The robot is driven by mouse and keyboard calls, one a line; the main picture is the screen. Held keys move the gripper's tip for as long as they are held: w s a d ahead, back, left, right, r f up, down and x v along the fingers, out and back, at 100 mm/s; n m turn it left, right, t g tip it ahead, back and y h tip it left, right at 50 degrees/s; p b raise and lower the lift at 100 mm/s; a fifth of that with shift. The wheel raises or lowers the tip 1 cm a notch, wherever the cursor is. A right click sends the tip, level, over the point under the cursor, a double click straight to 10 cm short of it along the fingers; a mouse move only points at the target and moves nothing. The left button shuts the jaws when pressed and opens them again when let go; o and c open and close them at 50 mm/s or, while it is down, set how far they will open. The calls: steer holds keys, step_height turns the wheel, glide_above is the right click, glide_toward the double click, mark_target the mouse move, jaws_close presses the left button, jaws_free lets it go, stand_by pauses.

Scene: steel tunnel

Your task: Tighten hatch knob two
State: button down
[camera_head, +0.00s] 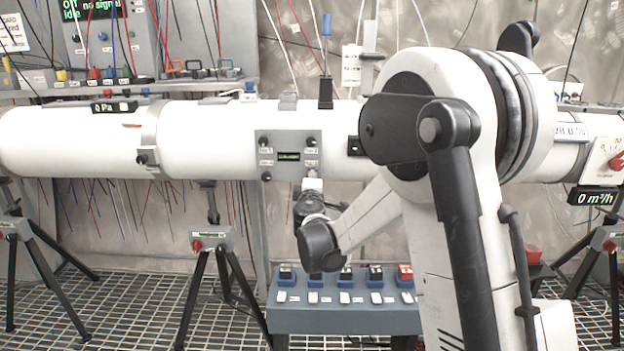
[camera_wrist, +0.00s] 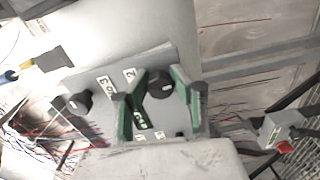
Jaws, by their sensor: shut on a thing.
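The hatch panel (camera_head: 289,144) is a grey plate on the white pipe, with black knobs near its corners and a small green-lit display (camera_head: 288,156) in the middle. My gripper (camera_head: 312,182) reaches up from below to the panel's lower right corner and hides the knob there. In the wrist view, the green-lined fingers of my gripper (camera_wrist: 160,88) are on either side of a black knob (camera_wrist: 161,84) and shut on it. A label beside it seems to read 2. Another black knob (camera_wrist: 77,103) is free to the left. The small lettering is hard to read.
The white pipe (camera_head: 80,138) runs across the view on black tripods (camera_head: 210,240). A blue-grey box with several switches (camera_head: 345,315) stands below my gripper. A workbench with instruments and cables (camera_head: 165,60) is behind the pipe on the left.

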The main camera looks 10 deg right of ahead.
steer(key=shift+m, duration=0.3)
steer(key=c, duration=1.4)
jaws_free()
steer(key=shift+s, duration=0.1)
steer(key=v, duration=1.2)
steer(key=shift+d, duration=0.1)
